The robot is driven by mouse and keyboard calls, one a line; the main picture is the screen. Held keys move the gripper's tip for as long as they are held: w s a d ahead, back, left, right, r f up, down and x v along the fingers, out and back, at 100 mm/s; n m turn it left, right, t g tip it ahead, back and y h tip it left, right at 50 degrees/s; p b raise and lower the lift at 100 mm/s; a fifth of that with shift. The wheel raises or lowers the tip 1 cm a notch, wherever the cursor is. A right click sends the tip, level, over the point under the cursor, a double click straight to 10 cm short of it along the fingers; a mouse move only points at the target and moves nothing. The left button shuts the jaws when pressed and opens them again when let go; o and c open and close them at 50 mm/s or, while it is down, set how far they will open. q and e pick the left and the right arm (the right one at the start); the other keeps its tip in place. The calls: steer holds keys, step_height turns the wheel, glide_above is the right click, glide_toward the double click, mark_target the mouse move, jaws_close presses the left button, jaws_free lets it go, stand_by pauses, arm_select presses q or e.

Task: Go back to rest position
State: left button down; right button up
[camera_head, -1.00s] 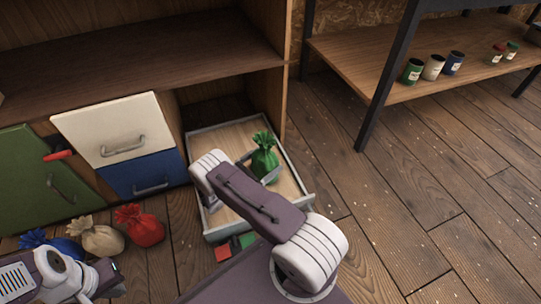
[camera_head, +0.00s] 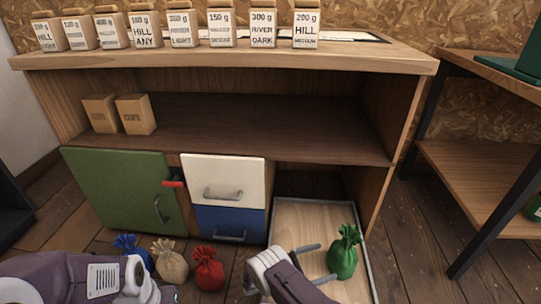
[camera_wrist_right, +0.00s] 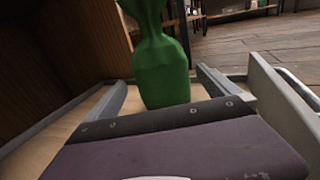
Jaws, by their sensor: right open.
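The right gripper (camera_head: 319,263) is open, its two grey fingers pointing right toward a green sack (camera_head: 343,254). The sack stands upright in the pulled-out drawer (camera_head: 300,214), on its bare wooden floor. In the right wrist view the green sack (camera_wrist_right: 162,65) is straight ahead between the open fingers (camera_wrist_right: 160,92), apart from the palm; whether a finger touches it cannot be told. My left arm comes in at the lower left, and its gripper (camera_head: 172,294) is only partly visible at the bottom edge, its jaws unclear.
Blue (camera_head: 135,250), beige (camera_head: 170,262) and red (camera_head: 208,270) sacks stand on the floor by the left arm. The cabinet has a green door (camera_head: 120,190), a white drawer (camera_head: 223,180) and a blue drawer (camera_head: 230,224), all closed-looking. A dark-legged shelf (camera_head: 470,180) stands at right.

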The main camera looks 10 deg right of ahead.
steer(key=w+d+r+m+g+p, duration=0.1)
steer(key=w+r+m+p, duration=0.3)
steer(key=r, duration=0.9)
steer(key=s+d+r+m+g+y+p, duration=0.2)
steer(key=r+y+p, duration=0.15)
steer(key=r, duration=0.55)
steer(key=s+d+r+m+g+y+p, duration=0.2)
steer(key=r+p, duration=0.2)
steer(key=r, duration=0.6)
steer(key=s+a+r+m+y+p, duration=0.2)
steer(key=s+a+r+y+p, duration=0.1)
steer(key=s, duration=0.3)
steer(key=s+a+r+m+y+p, duration=0.2)
steer(key=s+m+y, duration=0.1)
steer(key=s+y, duration=0.15)
steer(key=s+a+f+m+t+y+p, duration=0.1)
steer(key=s+a+f+m+t+y, duration=0.15)
steer(key=a, duration=0.25)
steer(key=s+a+f+m+t+y, duration=0.2)
steer(key=s+a+m+y, duration=0.15)
steer(key=a, duration=0.25)
step_height(320, 180, up, 39)
steer(key=w+p, duration=0.1)
steer(key=p, duration=3.7)
steer(key=shift+w+d+f+h, duration=0.15)
steer(key=shift+w+h, duration=0.25)
